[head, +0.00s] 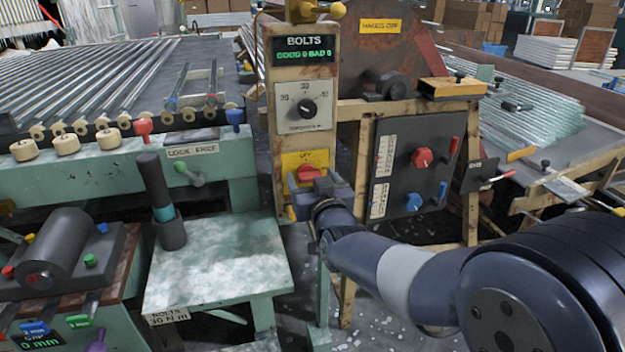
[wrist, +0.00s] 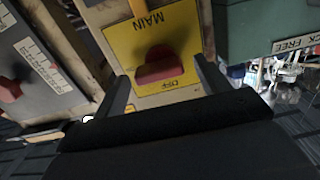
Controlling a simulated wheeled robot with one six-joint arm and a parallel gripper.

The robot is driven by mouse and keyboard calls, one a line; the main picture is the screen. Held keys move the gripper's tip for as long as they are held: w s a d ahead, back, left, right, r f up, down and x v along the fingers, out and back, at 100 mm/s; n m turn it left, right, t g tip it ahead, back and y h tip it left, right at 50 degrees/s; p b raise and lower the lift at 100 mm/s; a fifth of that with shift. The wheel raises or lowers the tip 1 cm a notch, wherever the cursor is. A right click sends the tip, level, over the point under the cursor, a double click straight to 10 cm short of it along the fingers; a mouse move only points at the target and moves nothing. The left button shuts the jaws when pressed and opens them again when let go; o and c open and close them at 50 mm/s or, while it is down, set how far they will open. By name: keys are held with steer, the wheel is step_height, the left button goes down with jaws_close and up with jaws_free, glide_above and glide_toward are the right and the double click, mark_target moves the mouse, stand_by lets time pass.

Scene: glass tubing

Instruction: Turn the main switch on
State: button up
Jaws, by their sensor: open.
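The main switch is a red knob (head: 308,172) on a yellow plate (head: 292,158) low on the beige control post. OFF shows above the knob in the head view. In the wrist view the red knob (wrist: 158,66) appears upside down, with its grip bar lying crosswise between the words MAIN and OFF on the yellow plate (wrist: 183,35). My gripper (head: 313,184) is right in front of the switch. In the wrist view my gripper (wrist: 162,74) is open, with one finger on each side of the knob. Whether the fingers touch it I cannot tell.
Above the switch are a dial (head: 306,107) and a BOLTS display (head: 305,50). To the right stands a dark panel (head: 405,185) with red and blue knobs. To the left are a green bench (head: 220,275) and a green lever (head: 190,175) under the LOCK FREE label.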

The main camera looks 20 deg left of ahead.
steer(key=p+v, duration=0.1)
steer(key=v, duration=1)
steer(key=shift+w+a, duration=0.1)
steer(key=shift+a, duration=0.05)
steer(key=x, duration=1)
steer(key=shift+w+b, duration=0.3)
steer(key=shift+b, duration=0.1)
